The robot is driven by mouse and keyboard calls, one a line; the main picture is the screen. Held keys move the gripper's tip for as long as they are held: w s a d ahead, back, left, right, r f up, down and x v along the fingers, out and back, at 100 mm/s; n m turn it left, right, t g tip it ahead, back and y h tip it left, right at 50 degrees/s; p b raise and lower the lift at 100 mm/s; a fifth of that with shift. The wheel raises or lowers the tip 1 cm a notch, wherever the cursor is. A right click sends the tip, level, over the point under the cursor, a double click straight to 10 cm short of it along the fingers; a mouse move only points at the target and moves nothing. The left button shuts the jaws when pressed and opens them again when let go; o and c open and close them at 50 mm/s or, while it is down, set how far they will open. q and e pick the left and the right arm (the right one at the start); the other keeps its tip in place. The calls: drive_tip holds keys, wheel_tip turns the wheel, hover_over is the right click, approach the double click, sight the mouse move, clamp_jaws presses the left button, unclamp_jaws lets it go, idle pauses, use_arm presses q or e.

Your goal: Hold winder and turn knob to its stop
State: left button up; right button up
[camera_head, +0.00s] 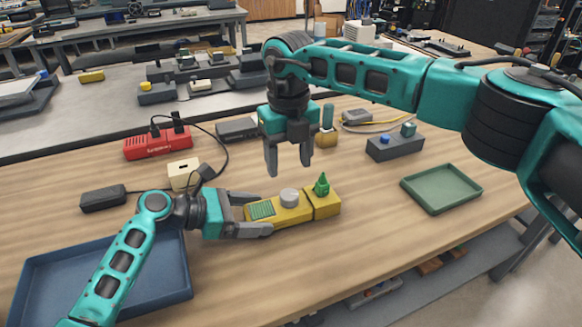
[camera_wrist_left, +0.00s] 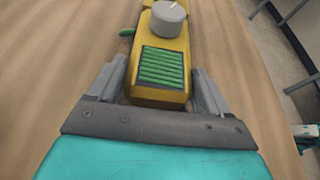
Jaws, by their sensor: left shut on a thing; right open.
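The winder is a yellow block (camera_head: 293,215) with a green ribbed patch at its left end and a green peg at its right. It lies on the wooden table. A round grey knob (camera_head: 289,196) stands on its top; the knob also shows in the left wrist view (camera_wrist_left: 169,18), with a pale mark on it. My left gripper (camera_head: 255,214) is shut on the winder's left end, one finger along each side, beside the green ribbed patch (camera_wrist_left: 163,67). My right gripper (camera_head: 289,168) is open and empty, pointing down above and behind the knob, apart from it.
A blue tray (camera_head: 183,285) lies at the front left and a green tray (camera_head: 441,205) at the right. Behind stand a red power strip (camera_head: 157,144), a cream box (camera_head: 184,174), a black adapter with cable and a grey block (camera_head: 395,146).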

use_arm(q)
drive_tip(key=o, duration=1.1)
drive_tip(key=shift+a, duration=0.1)
drive_tip(key=v, duration=1.1)
drive_tip(key=shift+s+a+r, duration=0.1)
drive_tip(key=shift+s+a, duration=0.05)
drive_tip(key=shift+a, duration=0.2)
